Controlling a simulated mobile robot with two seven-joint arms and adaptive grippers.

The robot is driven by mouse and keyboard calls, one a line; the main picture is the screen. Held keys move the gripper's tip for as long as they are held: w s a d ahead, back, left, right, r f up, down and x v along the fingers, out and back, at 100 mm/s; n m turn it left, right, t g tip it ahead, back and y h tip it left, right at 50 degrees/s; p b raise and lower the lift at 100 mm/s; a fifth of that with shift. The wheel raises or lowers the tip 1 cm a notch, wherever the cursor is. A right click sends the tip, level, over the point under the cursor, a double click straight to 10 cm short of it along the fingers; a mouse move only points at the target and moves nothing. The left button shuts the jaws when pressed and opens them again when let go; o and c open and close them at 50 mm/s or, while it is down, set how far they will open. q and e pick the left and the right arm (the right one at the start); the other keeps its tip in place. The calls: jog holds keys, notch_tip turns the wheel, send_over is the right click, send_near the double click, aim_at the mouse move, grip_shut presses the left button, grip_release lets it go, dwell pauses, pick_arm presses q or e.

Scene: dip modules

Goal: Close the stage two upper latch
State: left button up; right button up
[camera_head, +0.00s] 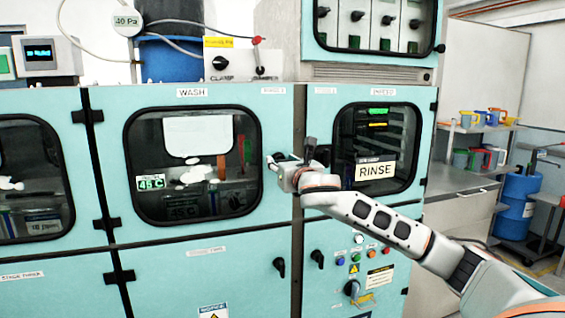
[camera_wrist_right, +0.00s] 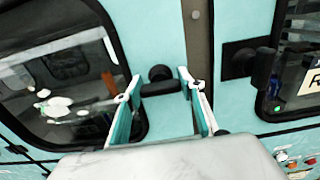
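My right gripper (camera_head: 279,160) reaches the edge of the WASH door, just left of the seam between the two doors. In the wrist view its two fingers (camera_wrist_right: 160,82) stand apart on either side of a black latch handle (camera_wrist_right: 160,72) on the pale blue door. The handle sits between the fingertips; whether they touch it is unclear. In the head view the gripper mostly hides this latch. A second black latch (camera_head: 310,147) is on the RINSE door side; it also shows in the wrist view (camera_wrist_right: 249,62). My left gripper is out of view.
Both upper doors, with the WASH window (camera_head: 193,165) and RINSE window (camera_head: 374,147), look flush. Lower black handles (camera_head: 279,266) and (camera_head: 317,258) sit below, near a button panel (camera_head: 365,262). A shelf with cups (camera_head: 478,158) and blue drums (camera_head: 517,207) stand at right.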

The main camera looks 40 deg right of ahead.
jog(key=shift+m, duration=0.4)
jog(key=m, duration=0.3)
jog(key=shift+m, duration=0.4)
jog(key=m, duration=0.4)
jog(key=shift+d, duration=0.1)
jog(key=m, duration=0.5)
jog(key=shift+f, duration=0.1)
jog(key=m, duration=0.4)
jog(key=shift+d+m, duration=0.1)
jog(key=shift+m, duration=0.2)
jog(key=o, duration=1.1)
